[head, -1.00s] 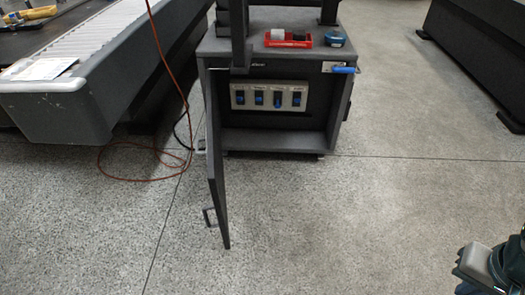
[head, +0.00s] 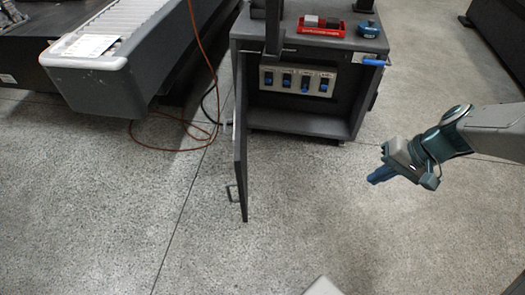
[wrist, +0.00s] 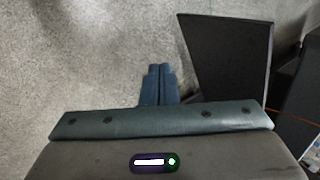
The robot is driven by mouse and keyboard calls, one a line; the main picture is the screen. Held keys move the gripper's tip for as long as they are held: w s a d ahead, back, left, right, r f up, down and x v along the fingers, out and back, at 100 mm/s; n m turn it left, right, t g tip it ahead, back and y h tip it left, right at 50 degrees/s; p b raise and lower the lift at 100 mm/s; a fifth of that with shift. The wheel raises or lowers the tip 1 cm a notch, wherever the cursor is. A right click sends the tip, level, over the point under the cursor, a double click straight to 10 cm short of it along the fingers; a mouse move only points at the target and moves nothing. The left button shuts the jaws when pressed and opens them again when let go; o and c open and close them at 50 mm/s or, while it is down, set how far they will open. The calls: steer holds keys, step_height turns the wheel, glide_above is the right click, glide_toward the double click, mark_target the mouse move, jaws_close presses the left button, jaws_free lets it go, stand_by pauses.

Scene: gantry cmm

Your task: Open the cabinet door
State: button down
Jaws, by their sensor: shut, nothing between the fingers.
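The dark grey cabinet (head: 243,46) stands at the upper middle of the head view. Its door (head: 241,150) is swung wide open on the left side, pointing toward me, with a small handle (head: 230,192) on its outer face near the free end. The inside is exposed, with a panel of blue switches (head: 298,80). My gripper (head: 370,181) is shut and empty, to the right of the door and apart from it, in front of the cabinet. In the wrist view my shut fingers (wrist: 158,72) point over the floor, with a dark panel, apparently the door (wrist: 228,55), to their right.
A red tray (head: 322,29) and a blue round item (head: 368,29) sit on the cabinet top. A blue-handled thing (head: 375,62) is at its front right corner. A conveyor (head: 100,75) stands at the left, with an orange cable (head: 165,149) on the floor. The floor in front is clear.

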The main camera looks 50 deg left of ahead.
steer(key=s+a+f+n+g+y+p, duration=0.1)
steer(key=s+a+f+n+g+p, duration=0.15)
steer(key=a, duration=0.85)
steer(key=s+a+f+n+g+y+p, duration=0.15)
steer(key=s+a, duration=0.25)
steer(key=a, duration=0.7)
steer(key=s+r+b+x, duration=0.1)
steer(key=b+x, duration=0.1)
steer(key=x, duration=1)
steer(key=shift+s+a+f+h+b, duration=0.15)
steer(key=shift+a+f+h+b, duration=0.1)
steer(key=shift+h+b, duration=0.15)
